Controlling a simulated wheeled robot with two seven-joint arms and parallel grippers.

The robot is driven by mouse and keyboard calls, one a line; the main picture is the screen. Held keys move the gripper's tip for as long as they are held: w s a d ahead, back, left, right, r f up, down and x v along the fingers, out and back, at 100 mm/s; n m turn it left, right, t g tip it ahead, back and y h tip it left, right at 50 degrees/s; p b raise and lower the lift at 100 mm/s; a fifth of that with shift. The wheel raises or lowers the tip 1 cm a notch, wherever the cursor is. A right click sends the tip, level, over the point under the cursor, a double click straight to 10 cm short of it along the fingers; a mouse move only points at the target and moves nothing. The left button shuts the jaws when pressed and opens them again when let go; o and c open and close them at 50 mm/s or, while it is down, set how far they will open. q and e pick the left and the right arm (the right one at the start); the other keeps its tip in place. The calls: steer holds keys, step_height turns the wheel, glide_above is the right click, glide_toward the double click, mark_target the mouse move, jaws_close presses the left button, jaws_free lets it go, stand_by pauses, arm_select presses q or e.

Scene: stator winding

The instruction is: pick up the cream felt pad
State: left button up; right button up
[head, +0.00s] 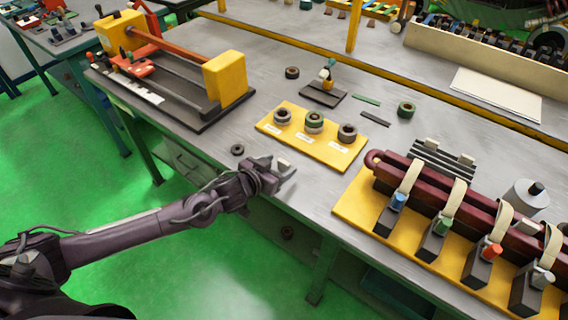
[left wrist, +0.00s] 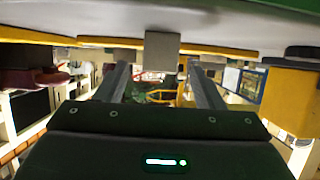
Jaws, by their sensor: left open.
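The cream felt pad (head: 284,163) is a small pale block near the front edge of the grey workbench. My left gripper (head: 281,171) is open at the pad, low over the bench edge. In the left wrist view, which looks upside down, the pad (left wrist: 161,52) shows as a grey-beige block between and just beyond the tips of the two open fingers (left wrist: 159,72). A gap shows on both sides of it, and I cannot tell how deep it sits between the fingers. My right gripper is not in view.
A yellow board (head: 318,150) with several ring-shaped parts lies just behind the pad. A dark ring (head: 237,149) lies left of my gripper. A yellow fixture (head: 352,207) with several coloured-topped blocks stands to the right. Bare bench (head: 310,190) lies between them.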

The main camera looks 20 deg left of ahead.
arm_select(q)
steer(key=shift+w+d+f, duration=0.15)
steer(key=shift+w+f, duration=0.05)
steer(key=shift+w, duration=0.25)
steer(key=shift+s, duration=0.1)
steer(key=c, duration=1.1)
